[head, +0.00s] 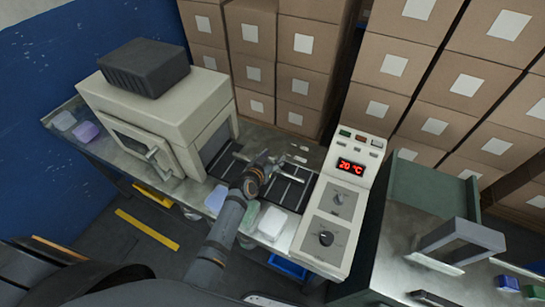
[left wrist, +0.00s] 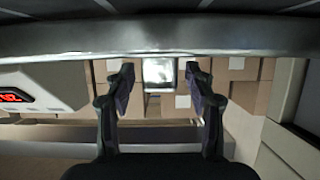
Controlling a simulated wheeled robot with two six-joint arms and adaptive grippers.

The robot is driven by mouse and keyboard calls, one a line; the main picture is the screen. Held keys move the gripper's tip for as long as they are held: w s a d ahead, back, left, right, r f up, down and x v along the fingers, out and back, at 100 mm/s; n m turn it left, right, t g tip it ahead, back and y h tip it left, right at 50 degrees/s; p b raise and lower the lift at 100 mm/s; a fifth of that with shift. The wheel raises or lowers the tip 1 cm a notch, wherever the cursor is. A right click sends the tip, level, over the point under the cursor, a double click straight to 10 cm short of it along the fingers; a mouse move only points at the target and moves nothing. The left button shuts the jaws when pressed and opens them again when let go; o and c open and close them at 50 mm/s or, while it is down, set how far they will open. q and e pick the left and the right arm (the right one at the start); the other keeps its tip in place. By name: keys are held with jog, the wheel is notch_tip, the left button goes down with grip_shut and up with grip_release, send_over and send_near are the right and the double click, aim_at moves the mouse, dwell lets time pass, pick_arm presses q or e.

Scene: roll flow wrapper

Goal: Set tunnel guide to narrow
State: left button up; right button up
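My left gripper (head: 262,166) is over the conveyor (head: 287,188), just outside the tunnel opening of the cream machine (head: 165,108). In the left wrist view its two fingers (left wrist: 162,90) are spread apart. A small shiny metal block (left wrist: 158,73) shows between the fingertips, below a wide metal bar (left wrist: 150,40); I see no finger touching the block. The block may be part of the tunnel guide, but I cannot tell its setting. In the head view the gripper and wrist partly cover this area. My right gripper is not in view.
A control panel (head: 333,210) with a red 20 °C display and knobs stands right of the conveyor. Pale and coloured blocks lie along the bench's front edge. Stacked cartons (head: 300,50) fill the back. A green bin (head: 428,190) and metal table (head: 400,262) are at right.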

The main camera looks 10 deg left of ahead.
pick_arm(q)
jog(key=shift+r, duration=0.1)
notch_tip(320, 180, up, 10)
jog(key=shift+f, duration=0.1)
dwell(0.5)
